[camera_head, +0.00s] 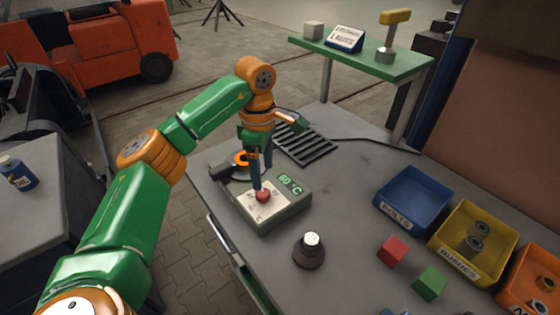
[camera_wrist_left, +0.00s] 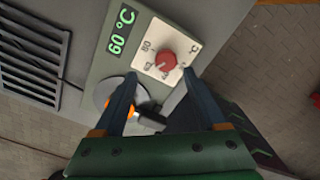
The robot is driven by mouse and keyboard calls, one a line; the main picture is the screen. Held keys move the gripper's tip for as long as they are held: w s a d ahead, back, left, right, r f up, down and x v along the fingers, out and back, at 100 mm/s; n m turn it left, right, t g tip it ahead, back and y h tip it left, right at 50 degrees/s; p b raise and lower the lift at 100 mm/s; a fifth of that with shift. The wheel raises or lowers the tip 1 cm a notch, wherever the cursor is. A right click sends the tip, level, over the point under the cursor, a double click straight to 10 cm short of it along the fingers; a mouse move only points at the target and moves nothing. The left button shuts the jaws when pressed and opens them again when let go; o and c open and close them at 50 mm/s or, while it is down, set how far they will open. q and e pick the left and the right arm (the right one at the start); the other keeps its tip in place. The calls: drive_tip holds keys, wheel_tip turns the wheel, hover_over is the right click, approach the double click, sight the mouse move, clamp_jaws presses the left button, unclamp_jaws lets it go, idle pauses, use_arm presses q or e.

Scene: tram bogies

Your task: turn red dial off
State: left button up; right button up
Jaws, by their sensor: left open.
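The red dial (camera_head: 263,196) sits on the pale face of a grey-green control box (camera_head: 283,212). The box's lit green display (camera_head: 290,182) reads 60 °C. The dial also shows in the left wrist view (camera_wrist_left: 165,61), with number marks around it. My left gripper (camera_head: 261,180) is open and points down over the box. In the left wrist view its two fingertips (camera_wrist_left: 159,72) are spread, one on either side of the dial's near edge. I cannot tell whether they touch it. The left finger partly covers the box's edge. My right gripper is not in view.
A slotted grate (camera_head: 306,146) is behind. A dark knobbed cone (camera_head: 309,251), coloured blocks and blue (camera_head: 412,203), yellow and orange bins stand to the right.

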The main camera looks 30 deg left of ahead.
sight(262, 192)
use_arm(q)
drive_tip(key=shift+a+f, duration=0.1)
drive_tip(key=shift+a, duration=0.1)
drive_tip(key=f, duration=0.2)
drive_tip(key=s+f+p, duration=0.1)
drive_tip(key=f, duration=0.1)
drive_tip(key=f+p, duration=0.1)
drive_tip(key=shift+s+d+f, duration=0.2)
drive_tip(key=shift+d+f, duration=0.05)
drive_tip(key=shift+f, duration=0.15)
drive_tip(key=shift+w+f, duration=0.25)
drive_tip(key=shift+s+r, duration=0.1)
clamp_jaws()
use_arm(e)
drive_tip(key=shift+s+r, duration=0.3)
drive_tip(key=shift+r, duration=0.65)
